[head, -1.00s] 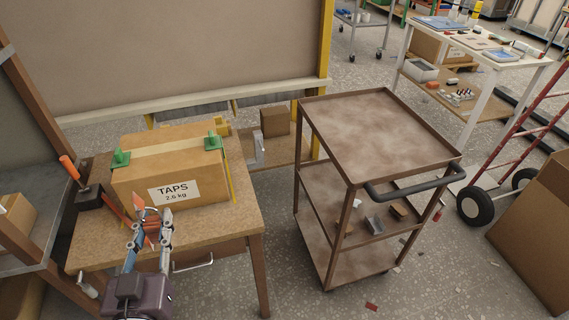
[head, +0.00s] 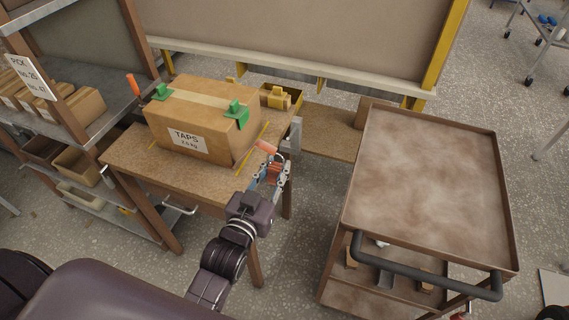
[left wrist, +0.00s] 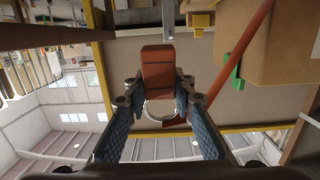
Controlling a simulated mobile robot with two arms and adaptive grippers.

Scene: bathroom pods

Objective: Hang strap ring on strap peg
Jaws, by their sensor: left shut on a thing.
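My left gripper (head: 270,174) is shut on an orange-brown strap piece (left wrist: 158,70), near the right edge of the wooden table. A silver ring (left wrist: 160,110) shows between the fingers in the left wrist view, below the block-like strap piece. A thin orange band (left wrist: 250,42) curves down at the right of that view; where it joins is hidden. A grey metal upright (head: 295,136) stands by the table's right edge, just beyond the gripper, and shows at the top of the wrist view (left wrist: 168,16). I cannot tell whether it is the strap peg. The ring is apart from it.
A TAPS carton (head: 202,119) with green corner pieces sits on the table (head: 128,153). A yellow bin (head: 283,95) is behind it. A brown trolley (head: 430,180) stands at right, with a floor gap between. Shelving with boxes (head: 85,108) is at left.

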